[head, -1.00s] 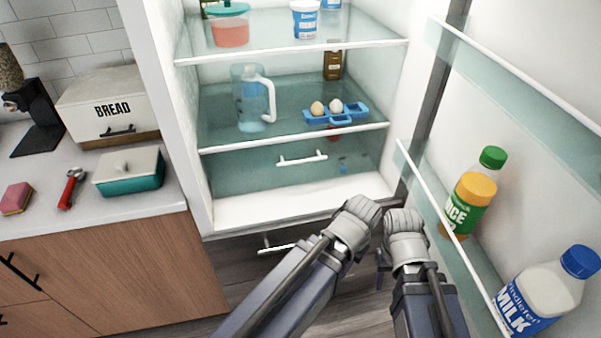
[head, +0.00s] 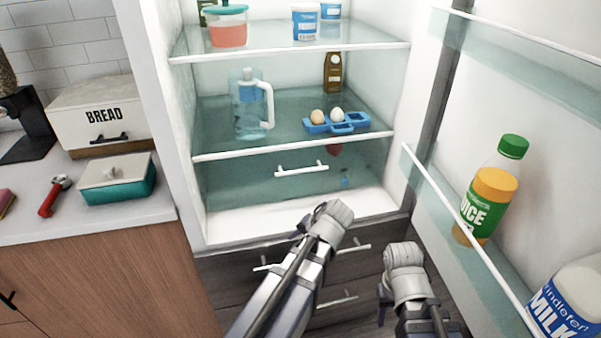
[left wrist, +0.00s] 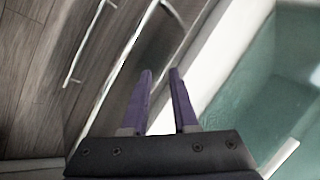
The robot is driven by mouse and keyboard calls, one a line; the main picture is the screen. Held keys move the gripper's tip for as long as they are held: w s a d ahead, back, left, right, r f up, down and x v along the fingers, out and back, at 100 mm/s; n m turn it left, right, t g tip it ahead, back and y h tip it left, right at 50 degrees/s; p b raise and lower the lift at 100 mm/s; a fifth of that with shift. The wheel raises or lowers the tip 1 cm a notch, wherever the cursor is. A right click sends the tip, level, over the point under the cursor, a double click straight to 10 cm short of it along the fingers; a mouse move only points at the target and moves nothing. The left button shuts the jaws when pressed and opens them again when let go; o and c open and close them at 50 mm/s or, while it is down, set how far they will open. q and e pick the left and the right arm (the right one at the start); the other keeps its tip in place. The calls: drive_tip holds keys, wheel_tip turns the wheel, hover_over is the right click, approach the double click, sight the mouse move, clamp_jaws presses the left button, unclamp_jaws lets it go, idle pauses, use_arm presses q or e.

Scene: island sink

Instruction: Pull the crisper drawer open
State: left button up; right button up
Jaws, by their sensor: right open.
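The crisper drawer (head: 238,186) is a clear teal box below the lowest glass shelf of the open fridge. It looks shut, with a white bar handle (head: 302,170) on its front. That handle also shows at the lower right in the left wrist view (left wrist: 279,158). My left gripper (head: 309,219) is in front of the fridge floor edge, below and apart from the handle. In the left wrist view its purple fingers (left wrist: 160,72) are apart with nothing between them. My right gripper (head: 382,304) hangs lower and to the right, open, its fingers mostly hidden by its wrist.
The open fridge door (head: 540,120) on the right holds a juice bottle (head: 486,205) and a milk bottle (head: 572,305). Wooden drawers with metal handles (head: 337,300) lie below the fridge. A jug (head: 250,110) and an egg tray (head: 335,124) stand above the crisper.

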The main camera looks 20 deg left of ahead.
use_arm(q)
drive_tip(key=w+r+t+y, duration=0.1)
drive_tip(key=w+r, duration=0.1)
drive_tip(key=w+r+m+y, duration=0.1)
drive_tip(key=w+r, duration=0.1)
drive_tip(key=w+r+m+t+y, duration=0.1)
drive_tip(key=w+r+y, duration=0.1)
drive_tip(key=shift+a+r+t, duration=0.25)
drive_tip(key=shift+a+t, duration=0.05)
drive_tip(key=w+d+r+m+t+y, duration=0.2)
drive_tip(key=w+r+t+y, duration=0.1)
drive_tip(key=r, duration=0.4)
drive_tip(key=shift+w+d+r+m+t, duration=0.3)
drive_tip(key=shift+w+r+m, duration=0.1)
drive_tip(key=shift+w, duration=0.15)
drive_tip(key=shift+w+a, duration=0.1)
